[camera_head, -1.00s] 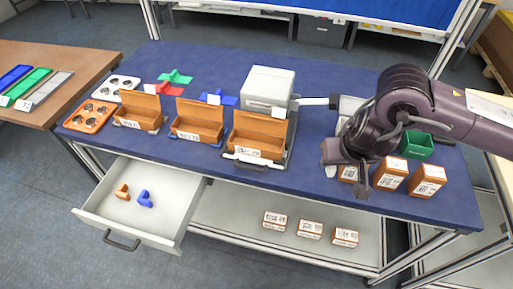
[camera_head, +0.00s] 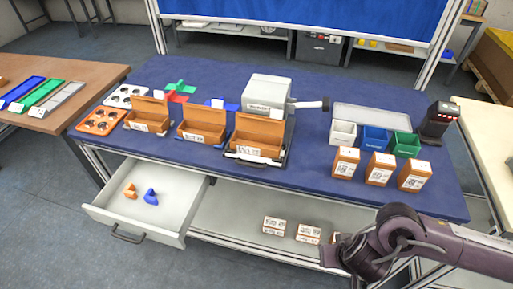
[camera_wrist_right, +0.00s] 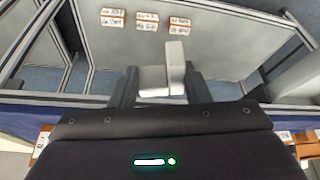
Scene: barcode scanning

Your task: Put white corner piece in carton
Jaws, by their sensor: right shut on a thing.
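My right gripper (camera_head: 333,250) is low at the table's front right in the head view. In the right wrist view the gripper (camera_wrist_right: 162,82) is shut on the white corner piece (camera_wrist_right: 176,68), a pale L-shaped block between its fingers. In the head view the piece cannot be made out. Three open brown cartons with labels stand on the blue table: left (camera_head: 147,124), middle (camera_head: 202,136) and right (camera_head: 257,149). My right gripper is right of and in front of them. My left gripper is not in view.
White (camera_head: 343,136), blue (camera_head: 373,142) and green bins (camera_head: 406,148) stand behind three upright labelled boxes (camera_head: 380,169). A dark scanner device (camera_head: 437,124) stands at the right. An open drawer (camera_head: 122,213) juts out at front left. Small boxes (camera_head: 274,227) lie on the lower shelf.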

